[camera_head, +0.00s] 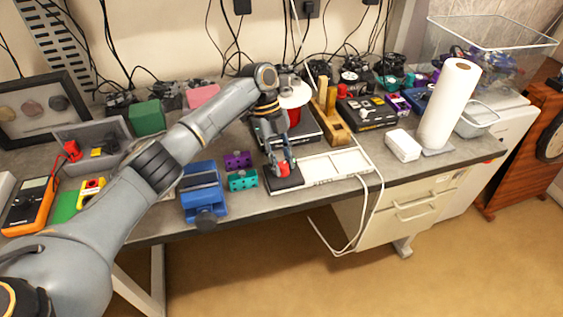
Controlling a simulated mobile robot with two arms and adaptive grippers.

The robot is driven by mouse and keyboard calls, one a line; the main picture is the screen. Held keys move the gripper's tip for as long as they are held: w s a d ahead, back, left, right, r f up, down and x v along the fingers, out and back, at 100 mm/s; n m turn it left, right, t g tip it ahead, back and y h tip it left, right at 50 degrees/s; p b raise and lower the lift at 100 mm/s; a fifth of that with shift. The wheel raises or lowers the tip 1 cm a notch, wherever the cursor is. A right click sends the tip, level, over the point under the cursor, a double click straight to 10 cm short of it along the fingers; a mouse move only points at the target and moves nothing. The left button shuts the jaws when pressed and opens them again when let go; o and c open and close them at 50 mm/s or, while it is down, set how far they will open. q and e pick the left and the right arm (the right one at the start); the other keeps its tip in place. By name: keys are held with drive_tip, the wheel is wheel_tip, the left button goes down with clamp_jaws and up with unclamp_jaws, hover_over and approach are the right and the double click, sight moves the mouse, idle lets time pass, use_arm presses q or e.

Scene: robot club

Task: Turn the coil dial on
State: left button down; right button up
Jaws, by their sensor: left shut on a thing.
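My left gripper (282,165) reaches in from the left and points down at the front of the bench. Its fingers are closed around a small red knob (284,170). The knob stands on a black block (289,184) at the left end of a flat white panel (335,166); it looks like the coil dial. The fingers hide part of the knob, and I cannot tell its setting. My right gripper is not in view.
A blue vise (203,190) and teal (243,180) and purple (236,160) blocks lie left of the panel. A wooden stand (332,118) is behind it. A paper towel roll (450,105) stands right. White cables hang over the bench's front edge.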

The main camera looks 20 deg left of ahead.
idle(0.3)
use_arm(q)
drive_tip(key=c, duration=1)
unclamp_jaws()
drive_tip(key=v, duration=1.2)
